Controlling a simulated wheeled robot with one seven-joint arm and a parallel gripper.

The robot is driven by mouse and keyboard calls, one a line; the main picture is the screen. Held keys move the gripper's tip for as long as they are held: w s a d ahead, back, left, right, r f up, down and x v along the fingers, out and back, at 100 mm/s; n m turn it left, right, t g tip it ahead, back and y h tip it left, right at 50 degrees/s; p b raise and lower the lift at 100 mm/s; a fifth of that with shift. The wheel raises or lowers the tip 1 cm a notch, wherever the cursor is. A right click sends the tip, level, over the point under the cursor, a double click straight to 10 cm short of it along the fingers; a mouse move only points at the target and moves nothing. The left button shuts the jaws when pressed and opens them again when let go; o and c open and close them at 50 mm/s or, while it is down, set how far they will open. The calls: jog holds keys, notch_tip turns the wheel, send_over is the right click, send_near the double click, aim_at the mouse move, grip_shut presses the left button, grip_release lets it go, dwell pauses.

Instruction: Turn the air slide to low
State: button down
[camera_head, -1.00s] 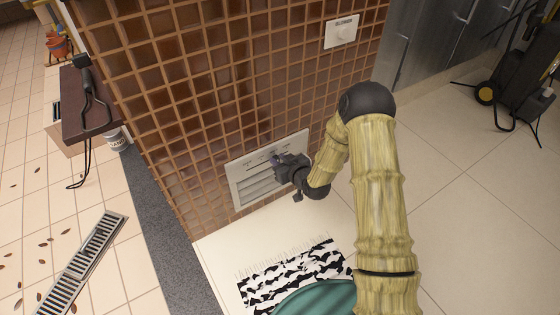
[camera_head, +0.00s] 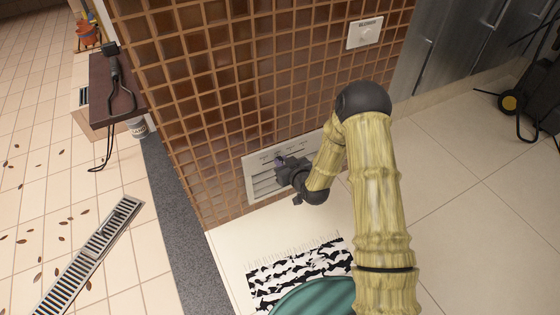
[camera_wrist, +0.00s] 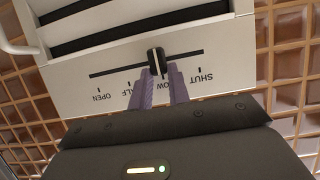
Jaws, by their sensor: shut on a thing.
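The air slide is a small black knob (camera_wrist: 156,62) in a dark slot on a pale vent panel (camera_wrist: 70,92), low on the tiled wall. In the head view the panel (camera_head: 252,166) is partly hidden by my gripper (camera_head: 280,163). The wrist view shows my gripper (camera_wrist: 161,72) with its two purple fingers shut on the knob, one on each side. The panel lettering appears upside down there, with OPEN at the left and SHUT at the right. The knob stands right of the slot's middle, near the LOW mark. A finger covers part of that lettering, so the exact alignment is unclear.
Dark slats (camera_wrist: 140,20) lie beside the slot. A white plate with a knob (camera_head: 365,33) is higher on the wall. A black-and-white rug (camera_head: 290,270) and a teal round thing (camera_head: 315,298) are on the floor below. A brown shelf (camera_head: 115,90) stands left.

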jog(key=c, duration=1.3)
grip_release()
jog(key=shift+s, duration=0.1)
jog(key=p+v, duration=0.7)
jog(key=v, duration=1)
jog(key=shift+s+d, duration=0.1)
jog(key=shift+d, duration=0.1)
